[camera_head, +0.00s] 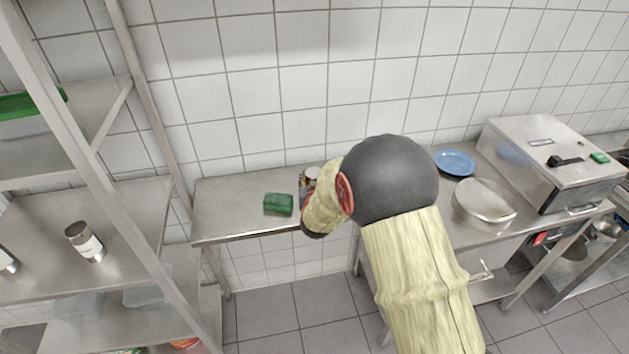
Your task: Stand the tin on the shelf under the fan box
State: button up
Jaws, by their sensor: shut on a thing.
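My arm reaches over the steel worktable, and its wrist covers most of my gripper (306,186). Just past the wrist, a small metallic tin (312,174) shows in part. My gripper is shut on it, but the fingers are mostly hidden. I cannot tell whether the tin touches the tabletop. The fan box is not clearly identifiable in this view.
A steel rack stands at the left, with a labelled metal tin (85,242) on its shelf (40,262). A green sponge (278,204) lies on the worktable (235,205). A blue plate (455,162), a round pale dish (485,203) and a steel appliance (545,165) stand at right.

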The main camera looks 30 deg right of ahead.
jog(key=o, duration=1.5)
jog(key=shift+f, duration=0.1)
